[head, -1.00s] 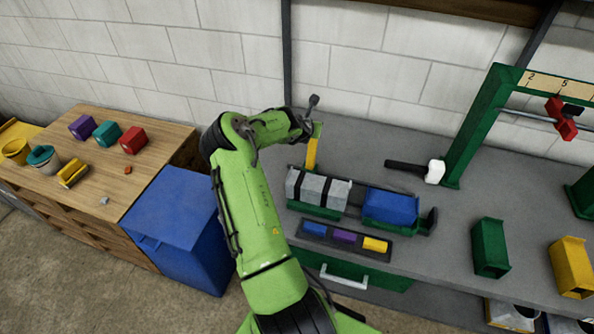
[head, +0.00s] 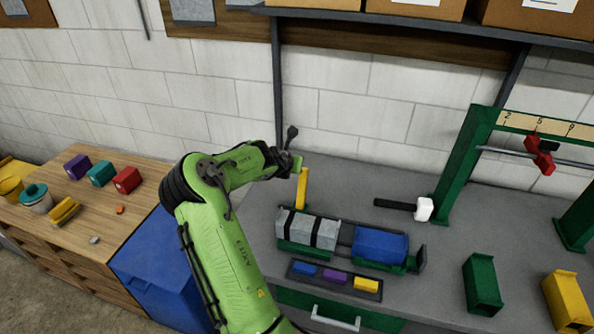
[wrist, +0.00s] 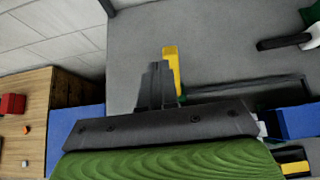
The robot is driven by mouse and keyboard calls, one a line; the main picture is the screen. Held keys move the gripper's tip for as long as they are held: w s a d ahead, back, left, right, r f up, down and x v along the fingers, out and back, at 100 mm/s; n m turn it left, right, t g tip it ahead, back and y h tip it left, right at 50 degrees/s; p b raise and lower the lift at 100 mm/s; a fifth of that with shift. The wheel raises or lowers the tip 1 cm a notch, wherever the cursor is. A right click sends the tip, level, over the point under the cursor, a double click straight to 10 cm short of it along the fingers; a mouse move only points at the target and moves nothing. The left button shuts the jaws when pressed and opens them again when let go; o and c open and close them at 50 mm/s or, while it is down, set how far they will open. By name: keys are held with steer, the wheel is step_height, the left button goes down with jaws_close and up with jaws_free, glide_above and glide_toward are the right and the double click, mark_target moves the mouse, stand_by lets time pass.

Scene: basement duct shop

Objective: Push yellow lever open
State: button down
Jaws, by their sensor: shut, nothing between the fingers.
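The yellow lever (head: 302,188) stands nearly upright on the grey bench, behind a green fixture that carries a grey block with black bands (head: 307,230) and a blue block (head: 380,245). My gripper (head: 298,164) is at the top end of the lever, coming from the left; its fingers are hard to make out there. In the wrist view my gripper's dark fingers (wrist: 157,85) are together and empty. The lever (wrist: 172,68) shows just behind and to the right of them, its lower part partly hidden. I cannot tell whether the fingers touch it.
A black-handled, white-headed mallet (head: 422,209) lies right of the lever. A green frame with a red clamp (head: 540,154) stands farther right. A tray of small coloured blocks (head: 335,281) is in front of the fixture. A blue bin (head: 160,265) stands left of the bench.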

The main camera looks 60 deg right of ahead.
steer(key=a+r, duration=0.1)
steer(key=s+a+r, duration=0.1)
steer(key=r, duration=0.1)
steer(key=shift+s+r, duration=0.15)
steer(key=shift+r, duration=0.1)
stand_by(0.4)
